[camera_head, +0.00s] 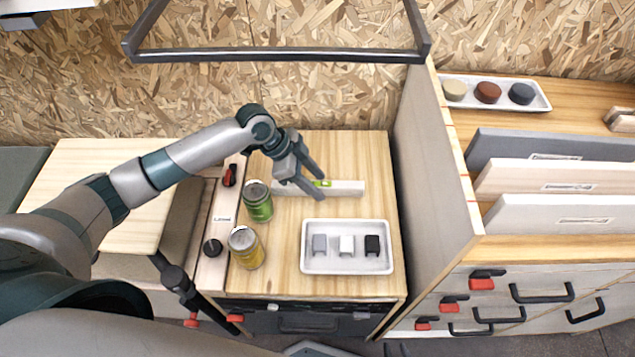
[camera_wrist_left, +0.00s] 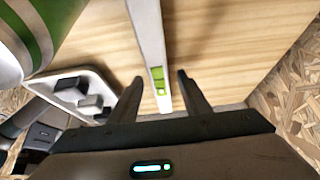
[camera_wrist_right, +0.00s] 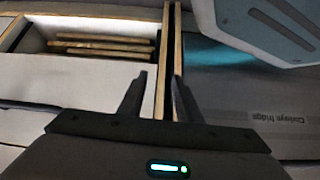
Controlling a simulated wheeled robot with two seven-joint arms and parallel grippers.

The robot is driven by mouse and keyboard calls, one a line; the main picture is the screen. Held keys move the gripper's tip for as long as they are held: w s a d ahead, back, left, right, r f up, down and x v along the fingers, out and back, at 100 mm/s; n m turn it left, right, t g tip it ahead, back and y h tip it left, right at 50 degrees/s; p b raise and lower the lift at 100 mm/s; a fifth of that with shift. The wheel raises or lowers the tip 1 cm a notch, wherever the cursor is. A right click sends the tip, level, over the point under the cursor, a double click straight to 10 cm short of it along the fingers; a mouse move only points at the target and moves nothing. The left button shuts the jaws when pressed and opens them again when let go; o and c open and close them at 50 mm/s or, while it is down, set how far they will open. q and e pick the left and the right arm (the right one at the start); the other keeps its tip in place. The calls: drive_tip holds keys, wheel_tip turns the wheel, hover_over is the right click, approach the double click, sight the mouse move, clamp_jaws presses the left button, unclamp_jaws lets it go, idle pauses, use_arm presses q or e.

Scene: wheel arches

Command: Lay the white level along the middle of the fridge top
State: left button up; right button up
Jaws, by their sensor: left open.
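The white level (camera_head: 348,188) is a slim bar with a green vial, lying crosswise on the wooden fridge top (camera_head: 350,150), towards its back. My left gripper (camera_head: 331,182) is open over it. In the left wrist view the level (camera_wrist_left: 148,45) runs between the spread fingers (camera_wrist_left: 160,80), its green vial close to them; I see no clear contact. My right gripper (camera_wrist_right: 155,95) is open and empty, low in front of the units, beside a panel (camera_wrist_right: 265,120) lettered as a fridge.
A white tray (camera_head: 345,268) with three small blocks sits at the front of the top. A green can (camera_head: 258,203) and a yellow can (camera_head: 246,249) stand at its left. A tall side panel (camera_head: 424,165) bounds the right. A dark frame (camera_head: 275,54) hangs above.

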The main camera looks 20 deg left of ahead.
use_arm(q)
drive_tip(key=b+v, duration=0.1)
drive_tip(key=v, duration=1.5)
drive_tip(key=shift+r, duration=0.2)
use_arm(e)
drive_tip(key=shift+s+d+f+g, duration=0.7)
drive_tip(key=shift+s+f, duration=0.1)
drive_tip(key=shift+f, duration=0.05)
drive_tip(key=shift+s, duration=0.15)
